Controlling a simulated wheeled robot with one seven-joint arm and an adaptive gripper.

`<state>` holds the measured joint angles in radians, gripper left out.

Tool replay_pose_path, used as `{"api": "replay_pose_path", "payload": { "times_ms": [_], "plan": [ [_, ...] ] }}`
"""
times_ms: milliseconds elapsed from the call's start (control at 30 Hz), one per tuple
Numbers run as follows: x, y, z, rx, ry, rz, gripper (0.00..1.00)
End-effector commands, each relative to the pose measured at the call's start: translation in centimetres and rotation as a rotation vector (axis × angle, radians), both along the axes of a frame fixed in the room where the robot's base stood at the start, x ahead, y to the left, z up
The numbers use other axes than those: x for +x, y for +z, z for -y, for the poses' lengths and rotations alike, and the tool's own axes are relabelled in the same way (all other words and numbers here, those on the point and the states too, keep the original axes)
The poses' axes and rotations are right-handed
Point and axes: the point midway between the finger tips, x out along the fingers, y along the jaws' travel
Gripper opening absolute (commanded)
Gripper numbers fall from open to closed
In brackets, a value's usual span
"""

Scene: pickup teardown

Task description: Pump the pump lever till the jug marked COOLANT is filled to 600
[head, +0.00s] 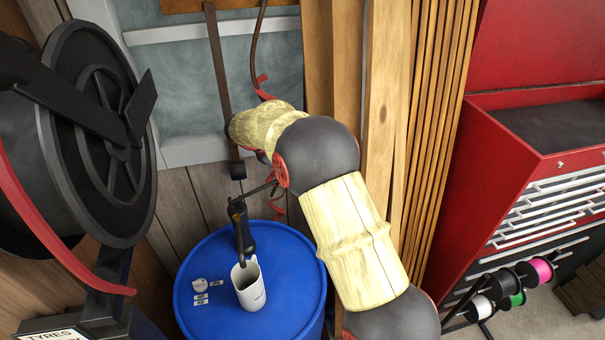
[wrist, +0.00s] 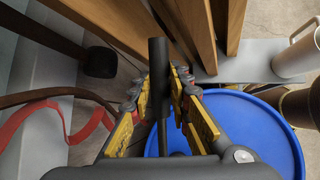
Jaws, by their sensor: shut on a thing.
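A white jug (head: 250,291) stands upright on the blue drum (head: 296,262), below the black pump (head: 243,232) and its spout. The jug's markings and liquid level cannot be read. A thin black pump lever (head: 262,187) runs up from the pump toward my gripper. In the wrist view, my gripper (wrist: 163,82) is shut on the black lever bar (wrist: 158,55), which passes between its yellow-padded fingers. The drum's blue top (wrist: 240,122) shows below. In the head view, my arm hides most of my gripper.
Wooden planks (head: 385,130) stand close behind my arm. A large black reel (head: 95,135) is at left, and a red tool cabinet (head: 480,155) at right.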

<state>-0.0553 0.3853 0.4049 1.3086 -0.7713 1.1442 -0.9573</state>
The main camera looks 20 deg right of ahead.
Motion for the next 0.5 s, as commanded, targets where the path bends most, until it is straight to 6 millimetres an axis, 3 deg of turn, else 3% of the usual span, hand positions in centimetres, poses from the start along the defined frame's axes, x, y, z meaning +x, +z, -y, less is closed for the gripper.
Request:
{"api": "replay_pose_path", "payload": {
  "times_ms": [33, 200, 500],
  "plan": [
    [0.3, 1.0, -0.4, -0.023, 0.006, 0.0, 0.0],
    [0.4, 2.2, -1.1, -0.083, 0.004, -0.013, 0.0],
    [0.5, 2.8, -1.5, -0.118, 0.002, -0.019, 0.0]
  ]
}}
